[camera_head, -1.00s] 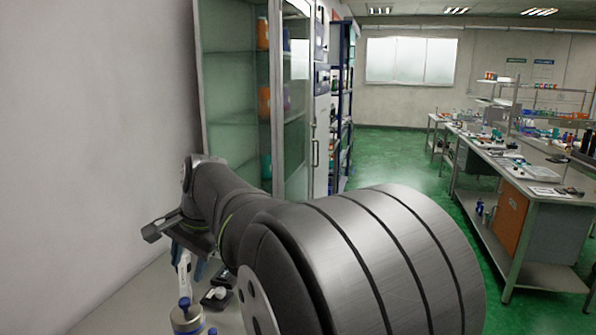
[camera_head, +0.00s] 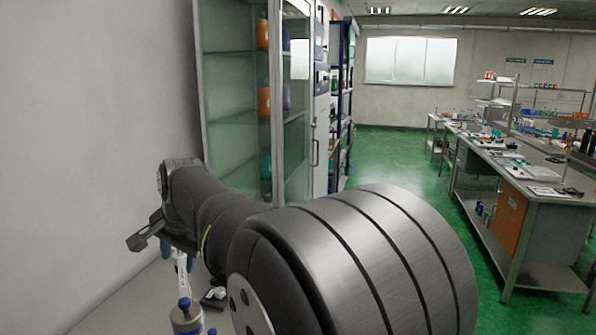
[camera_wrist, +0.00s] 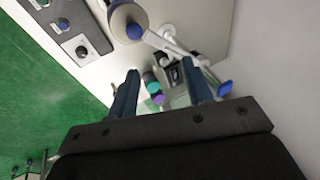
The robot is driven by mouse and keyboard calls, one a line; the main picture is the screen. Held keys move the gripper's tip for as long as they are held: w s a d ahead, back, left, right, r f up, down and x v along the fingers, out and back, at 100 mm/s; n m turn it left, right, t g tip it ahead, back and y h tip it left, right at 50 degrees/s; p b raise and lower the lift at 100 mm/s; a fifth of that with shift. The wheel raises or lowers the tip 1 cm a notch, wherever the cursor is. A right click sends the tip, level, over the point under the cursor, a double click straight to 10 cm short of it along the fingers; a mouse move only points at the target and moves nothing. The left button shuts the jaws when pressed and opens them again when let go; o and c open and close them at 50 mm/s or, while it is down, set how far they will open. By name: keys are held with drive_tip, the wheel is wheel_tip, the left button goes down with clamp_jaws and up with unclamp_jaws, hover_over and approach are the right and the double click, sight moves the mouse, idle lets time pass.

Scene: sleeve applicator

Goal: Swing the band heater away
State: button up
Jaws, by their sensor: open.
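My gripper (camera_wrist: 160,84) is open and empty in the wrist view, its two dark blue fingers apart above the bench. A metal cylinder with a blue knob (camera_wrist: 122,22) stands beyond the left finger. It also shows at the bottom of the head view (camera_head: 186,320). A pale slender arm (camera_wrist: 180,45) runs from near the cylinder toward the right finger. A blue-tipped part (camera_wrist: 223,89) lies just right of that finger. I cannot tell for certain which part is the band heater. In the head view my arm hides much of the bench.
Teal-capped (camera_wrist: 152,86) and purple-capped (camera_wrist: 158,99) items show between the fingers, lower down. A grey control panel (camera_wrist: 72,28) lies at the upper left in the wrist view. A glass cabinet (camera_head: 235,110) stands behind my arm. A wall (camera_head: 90,130) closes the left side.

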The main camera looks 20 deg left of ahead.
drive_tip(key=w+d+r+t+h, duration=0.1)
drive_tip(key=w+d+r+t, duration=0.2)
drive_tip(key=w+d+r, duration=0.4)
drive_tip(key=w+d+r+t+h, duration=0.1)
drive_tip(key=w+d+r+t, duration=0.3)
drive_tip(key=w+d+r, duration=0.4)
drive_tip(key=w+d, duration=0.1)
drive_tip(key=d, duration=0.5)
drive_tip(key=shift+w+r, duration=0.15)
drive_tip(key=shift+w, duration=0.2)
drive_tip(key=shift+d, duration=0.1)
